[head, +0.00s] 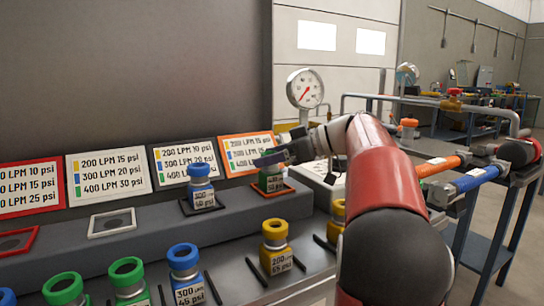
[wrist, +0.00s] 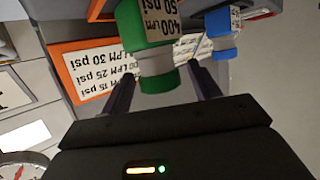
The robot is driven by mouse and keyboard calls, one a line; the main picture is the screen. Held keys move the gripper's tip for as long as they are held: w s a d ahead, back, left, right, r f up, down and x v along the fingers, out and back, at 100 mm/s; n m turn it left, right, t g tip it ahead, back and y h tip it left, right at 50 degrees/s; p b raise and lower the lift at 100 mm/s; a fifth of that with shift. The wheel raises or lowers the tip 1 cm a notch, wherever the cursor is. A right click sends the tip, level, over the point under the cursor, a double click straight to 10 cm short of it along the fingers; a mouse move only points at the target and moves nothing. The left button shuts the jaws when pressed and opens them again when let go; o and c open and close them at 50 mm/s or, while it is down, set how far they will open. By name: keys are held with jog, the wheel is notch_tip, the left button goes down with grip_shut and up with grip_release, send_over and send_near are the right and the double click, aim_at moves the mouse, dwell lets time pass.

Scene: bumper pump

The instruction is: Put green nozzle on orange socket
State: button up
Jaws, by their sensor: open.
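The green nozzle (head: 271,182), labelled 400 LPM 50 psi, stands upright at the orange socket (head: 288,191) on the grey ledge, in front of the orange-framed sign. The arm partly hides its top in the head view. In the wrist view, which is upside down, the green nozzle (wrist: 150,50) lies between the two fingers. My gripper (wrist: 163,88) is open around it, with gaps visible beside the nozzle. In the head view my gripper (head: 272,158) is at the nozzle's top. Whether the nozzle is fully seated cannot be told.
A blue nozzle (head: 201,187) stands in the black socket to the left. The white socket (head: 111,222) and red socket (head: 16,241) are empty. Several green, blue and yellow nozzles stand on the front bench. A gauge (head: 304,89) and pipes are behind my arm.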

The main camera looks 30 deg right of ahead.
jog(key=shift+r, duration=0.25)
jog(key=v, duration=1.2)
